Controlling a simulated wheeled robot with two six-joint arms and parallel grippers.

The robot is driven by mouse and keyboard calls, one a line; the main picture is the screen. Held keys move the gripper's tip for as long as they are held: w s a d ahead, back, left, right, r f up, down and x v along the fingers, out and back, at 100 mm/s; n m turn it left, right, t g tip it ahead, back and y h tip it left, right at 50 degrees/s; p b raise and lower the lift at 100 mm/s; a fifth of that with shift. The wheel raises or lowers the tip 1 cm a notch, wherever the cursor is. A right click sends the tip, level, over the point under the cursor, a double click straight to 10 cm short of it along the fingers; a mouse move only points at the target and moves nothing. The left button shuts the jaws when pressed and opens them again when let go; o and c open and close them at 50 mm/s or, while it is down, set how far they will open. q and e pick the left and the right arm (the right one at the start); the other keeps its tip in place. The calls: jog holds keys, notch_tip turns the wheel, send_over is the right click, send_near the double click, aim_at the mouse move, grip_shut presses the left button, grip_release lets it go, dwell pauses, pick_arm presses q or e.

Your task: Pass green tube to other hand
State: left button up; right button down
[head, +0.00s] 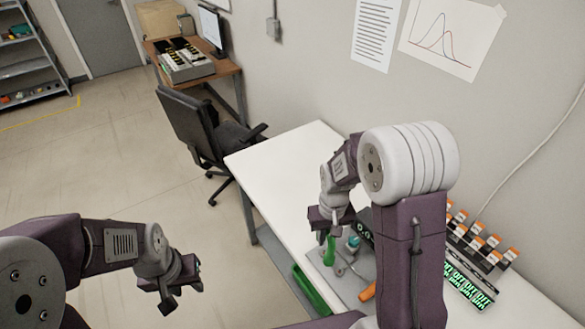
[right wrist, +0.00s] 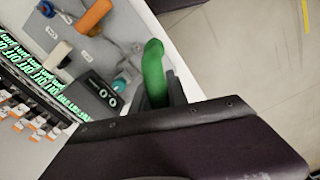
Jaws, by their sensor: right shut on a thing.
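The green tube (head: 330,250) hangs below my right gripper (head: 328,222), over the near edge of the white table. In the right wrist view the green tube (right wrist: 154,72) stands up from between the dark fingers of my right gripper (right wrist: 165,97), which are shut on it. Its lower end is hidden by the gripper body there. My left gripper (head: 180,288) is at the lower left, over the floor and well apart from the tube. Its fingers look spread, with nothing visible between them.
The white table (head: 280,158) has a clear far part. Near the tube are a teal-capped item (head: 353,242) and an orange item (head: 367,292). Orange-topped items in a rack (head: 480,240) stand along the wall. A green bin (head: 311,291) is by the table's edge. A chair (head: 195,125) stands behind.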

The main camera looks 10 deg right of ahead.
pick_arm(q)
jog(key=shift+c, duration=0.6)
jog(key=s+d+r+n+g+h, duration=0.25)
jog(key=s+d+h, duration=0.2)
jog(key=d, duration=0.25)
jog(key=s+d+r+n+g+h, duration=0.1)
jog(key=s+d+n+g+h, duration=0.1)
jog(key=s+d+g+h, duration=0.3)
jog(key=w+d+r+n+t+h, duration=0.25)
jog(key=w+n+t+h, duration=0.5)
jog(key=w+n, duration=0.4)
jog(key=w+a+f+n+t+y, duration=0.1)
jog(key=w+a+f+n+t, duration=0.2)
jog(key=a+f+n+t, duration=0.45)
jog(key=x, duration=1.2)
jog(key=shift+w+d+r, duration=0.2)
jog(key=shift+d+r, duration=0.05)
jog(key=shift+r, duration=0.05)
pick_arm(e)
jog(key=a+r+n, duration=0.4)
jog(key=a+n, duration=0.4)
jog(key=a, duration=0.5)
jog(key=shift+w+a+r, duration=0.2)
jog(key=shift+w+a, duration=0.1)
jog(key=shift+w, duration=0.05)
